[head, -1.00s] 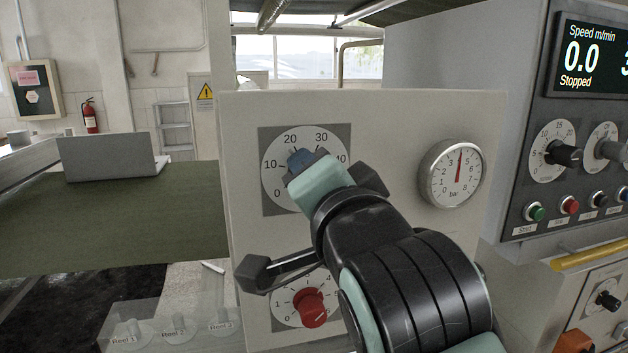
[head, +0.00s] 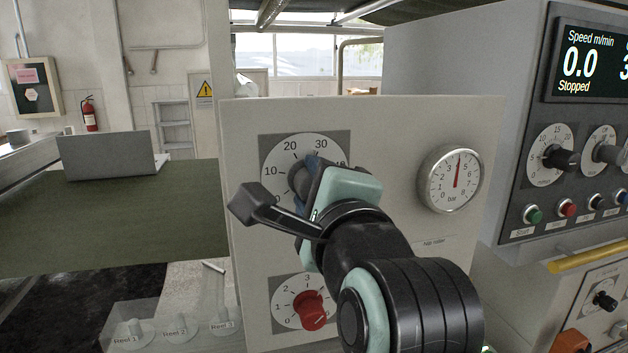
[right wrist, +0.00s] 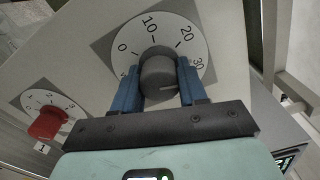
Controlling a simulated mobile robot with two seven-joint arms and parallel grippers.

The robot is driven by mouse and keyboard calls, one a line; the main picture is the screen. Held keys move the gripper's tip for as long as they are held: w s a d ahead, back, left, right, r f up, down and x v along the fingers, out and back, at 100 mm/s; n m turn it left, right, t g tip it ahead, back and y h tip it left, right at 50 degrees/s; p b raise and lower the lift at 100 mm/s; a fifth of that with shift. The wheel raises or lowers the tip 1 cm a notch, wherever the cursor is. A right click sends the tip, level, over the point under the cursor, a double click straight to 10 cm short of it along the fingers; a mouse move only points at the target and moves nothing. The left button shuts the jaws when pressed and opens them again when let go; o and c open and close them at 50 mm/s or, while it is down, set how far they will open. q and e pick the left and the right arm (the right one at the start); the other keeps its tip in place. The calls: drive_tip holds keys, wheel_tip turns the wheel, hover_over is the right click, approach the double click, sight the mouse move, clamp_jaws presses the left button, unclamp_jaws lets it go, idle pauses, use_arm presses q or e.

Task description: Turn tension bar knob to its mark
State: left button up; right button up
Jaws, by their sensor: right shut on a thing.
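A dark grey round knob (right wrist: 159,72) sits in the middle of a white dial (right wrist: 151,33) numbered in tens, on the upper part of the cream panel. My right gripper (head: 304,178) is shut on this knob, with a blue finger on each side of it in the right wrist view. A thin pale line shows on the knob's face there. A red knob (head: 313,309) sits on a smaller dial lower on the panel, apart from the gripper; it also shows in the right wrist view (right wrist: 46,124). The gripper hides part of the upper dial in the head view. My left gripper is out of view.
A round bar gauge (head: 449,180) is on the panel right of the gripper, its needle near 4. A grey control console (head: 520,170) with a display, knobs and buttons stands at the right. A laptop (head: 107,157) sits on the green surface at the left.

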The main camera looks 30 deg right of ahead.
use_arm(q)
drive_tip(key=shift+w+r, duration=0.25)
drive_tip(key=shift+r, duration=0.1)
use_arm(e)
drive_tip(key=shift+r+m, duration=0.1)
drive_tip(key=shift+m, duration=0.7)
drive_tip(key=o, duration=1)
drive_tip(key=shift+d, duration=0.1)
drive_tip(key=shift+o, duration=0.2)
drive_tip(key=shift+s+a+f, duration=0.2)
drive_tip(key=shift+s, duration=0.2)
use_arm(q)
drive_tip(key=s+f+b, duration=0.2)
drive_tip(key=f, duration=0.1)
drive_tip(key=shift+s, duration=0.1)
use_arm(e)
drive_tip(key=v, duration=1.2)
drive_tip(key=shift+s, duration=0.3)
drive_tip(key=shift+r, duration=0.15)
